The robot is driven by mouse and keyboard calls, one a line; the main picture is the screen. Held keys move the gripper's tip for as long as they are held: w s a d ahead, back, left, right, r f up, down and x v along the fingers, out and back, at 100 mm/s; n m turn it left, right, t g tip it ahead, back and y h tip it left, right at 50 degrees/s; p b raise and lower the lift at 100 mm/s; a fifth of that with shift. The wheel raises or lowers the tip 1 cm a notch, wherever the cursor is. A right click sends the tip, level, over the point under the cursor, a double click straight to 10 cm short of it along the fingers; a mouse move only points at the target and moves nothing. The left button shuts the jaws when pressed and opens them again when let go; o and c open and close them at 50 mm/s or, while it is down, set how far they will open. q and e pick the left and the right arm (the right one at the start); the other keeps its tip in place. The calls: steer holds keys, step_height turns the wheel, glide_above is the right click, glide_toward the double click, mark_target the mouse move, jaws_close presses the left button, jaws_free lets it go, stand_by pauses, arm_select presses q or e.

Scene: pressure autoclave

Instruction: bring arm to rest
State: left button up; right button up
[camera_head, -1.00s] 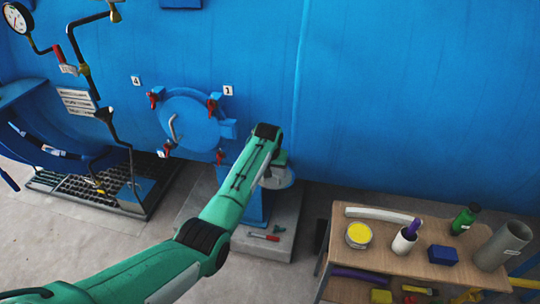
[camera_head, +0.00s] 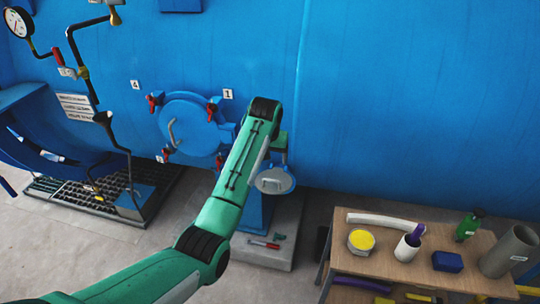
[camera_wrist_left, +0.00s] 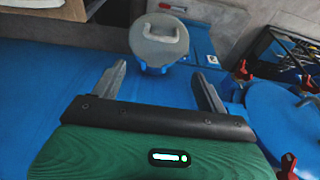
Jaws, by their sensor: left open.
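My left arm (camera_head: 240,170), green with black joints, comes in from the lower left in the head view. It reaches up in front of the blue wall, its far end just right of the round blue hatch (camera_head: 186,128). My left gripper (camera_wrist_left: 160,80) shows in the wrist view with its two grey fingers wide apart and nothing between them. Beyond the fingertips is a grey round plate with a handle (camera_wrist_left: 158,42), on a blue post; the plate (camera_head: 275,181) also shows below the arm's end in the head view. My right gripper is not in view.
The hatch has several red-handled clamps (camera_head: 214,108). A gauge (camera_head: 17,22) and pipes are at the left. A wooden table (camera_head: 400,275) at the lower right holds a yellow-topped tin (camera_head: 361,241), a cup, a blue box, a green bottle and a grey tube.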

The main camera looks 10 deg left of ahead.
arm_select(q)
steer(key=s+a+f, duration=0.1)
steer(key=s+f, duration=0.3)
steer(key=f, duration=0.7)
steer(key=s+a+f, duration=0.1)
steer(key=s+f, duration=0.3)
steer(key=f, duration=0.7)
steer(key=s+a+f, duration=0.2)
steer(key=s+f, duration=0.2)
steer(key=f, duration=0.7)
steer(key=s+a+f+m+g, duration=0.1)
steer(key=s+a+f, duration=0.2)
steer(key=s+f, duration=1.5)
steer(key=s+a+f, duration=0.1)
steer(key=s+f, duration=0.3)
steer(key=s, duration=0.8)
steer(key=s+a+f, duration=0.2)
steer(key=s+f, duration=0.2)
steer(key=s, duration=0.9)
steer(key=s+a+f+m, duration=0.1)
steer(key=s+f, duration=0.3)
steer(key=s, duration=0.8)
steer(key=shift+s+a+g, duration=0.25)
steer(key=shift+a+g, duration=0.15)
steer(key=shift+a, duration=0.1)
